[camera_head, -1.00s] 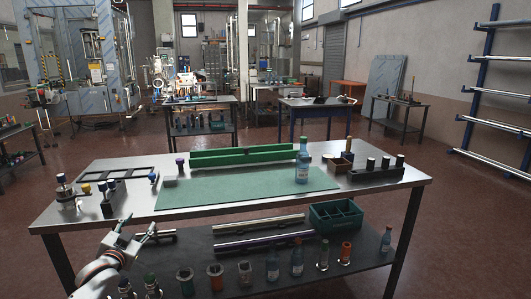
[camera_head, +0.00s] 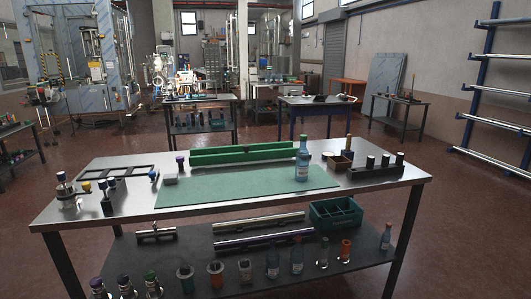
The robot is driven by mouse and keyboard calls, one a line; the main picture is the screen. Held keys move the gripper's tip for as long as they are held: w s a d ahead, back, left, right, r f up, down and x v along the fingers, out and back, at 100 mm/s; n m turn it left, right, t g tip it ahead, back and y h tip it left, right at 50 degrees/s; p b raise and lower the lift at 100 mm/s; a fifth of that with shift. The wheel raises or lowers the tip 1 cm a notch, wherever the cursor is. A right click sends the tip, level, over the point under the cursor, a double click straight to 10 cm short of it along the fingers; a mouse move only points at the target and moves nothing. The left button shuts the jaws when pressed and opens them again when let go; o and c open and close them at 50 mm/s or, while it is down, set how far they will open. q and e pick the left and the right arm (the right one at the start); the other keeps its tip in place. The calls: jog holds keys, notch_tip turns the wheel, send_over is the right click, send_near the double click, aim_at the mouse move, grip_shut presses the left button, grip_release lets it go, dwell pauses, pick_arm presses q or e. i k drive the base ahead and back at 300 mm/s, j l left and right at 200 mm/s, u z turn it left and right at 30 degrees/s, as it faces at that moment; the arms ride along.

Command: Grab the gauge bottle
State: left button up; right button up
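A light blue bottle with a green cap and a pale label (camera_head: 302,162) stands upright at the right end of the green mat (camera_head: 235,190) on the metal workbench (camera_head: 375,196). Several smaller bottles stand on the lower shelf, among them blue ones (camera_head: 297,256). I cannot tell from any marking which bottle is the gauge bottle. Neither of my grippers is in view.
A long green channel (camera_head: 243,156) lies behind the mat. A black block with several capped pieces (camera_head: 375,172) and small boxes (camera_head: 341,162) are right of the bottle. A green crate (camera_head: 335,214) sits on the lower shelf. The mat's middle is clear.

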aim_at(302, 155)
jog(key=i+j, duration=0.1)
jog(key=i, duration=0.3)
jog(key=i+j+z, duration=0.15)
jog(key=i+z, duration=0.15)
jog(key=i, duration=0.15)
jog(key=i+j+z, duration=0.3)
jog(key=i, duration=0.15)
